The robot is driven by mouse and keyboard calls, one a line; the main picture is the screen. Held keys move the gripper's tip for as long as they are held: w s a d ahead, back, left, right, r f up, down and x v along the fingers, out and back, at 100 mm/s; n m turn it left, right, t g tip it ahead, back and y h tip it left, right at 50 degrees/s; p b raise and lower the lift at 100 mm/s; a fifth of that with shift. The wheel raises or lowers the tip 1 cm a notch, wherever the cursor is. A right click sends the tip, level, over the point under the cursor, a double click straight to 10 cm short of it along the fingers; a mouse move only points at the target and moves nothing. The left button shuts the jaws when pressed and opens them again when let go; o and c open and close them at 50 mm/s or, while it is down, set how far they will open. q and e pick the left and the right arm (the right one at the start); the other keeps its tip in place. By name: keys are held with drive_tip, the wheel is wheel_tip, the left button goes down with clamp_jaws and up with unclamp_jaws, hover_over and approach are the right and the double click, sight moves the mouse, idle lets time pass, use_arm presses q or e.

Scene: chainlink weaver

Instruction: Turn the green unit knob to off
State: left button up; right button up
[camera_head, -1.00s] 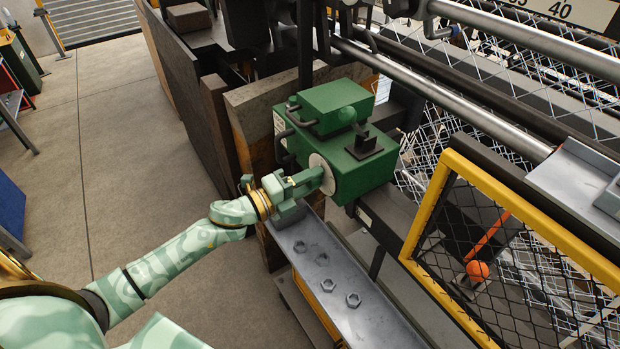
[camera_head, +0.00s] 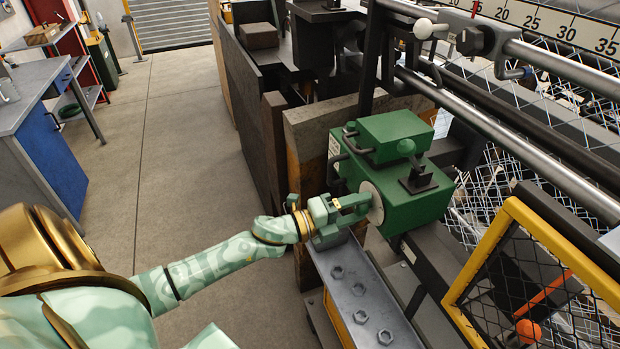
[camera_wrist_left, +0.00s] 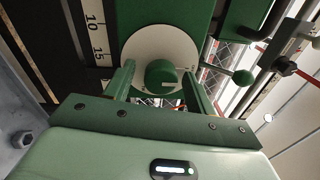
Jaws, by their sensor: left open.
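The green unit (camera_head: 430,205) is a box on the machine, with a pale round dial plate (camera_head: 374,208) on its near face. In the left wrist view the round green knob (camera_wrist_left: 161,76) stands at the middle of the white dial plate (camera_wrist_left: 139,47). My left gripper (camera_head: 360,205) is at the dial. It is open, with one finger on each side of the knob; small gaps seem to show, but I cannot tell whether either finger touches it. In the head view the gripper hides the knob. My right gripper is not in view.
A grey bolted beam (camera_head: 357,300) runs just below my left gripper. A yellow-framed mesh guard (camera_head: 478,262) with an orange ball-ended lever (camera_head: 527,330) stands at the right. Steel rails (camera_head: 480,120) cross behind the unit.

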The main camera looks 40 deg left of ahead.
use_arm(q)
drive_tip(key=b+v, duration=0.1)
drive_tip(key=v, duration=1.4)
drive_tip(key=shift+s, duration=0.3)
drive_tip(key=shift+a, duration=0.15)
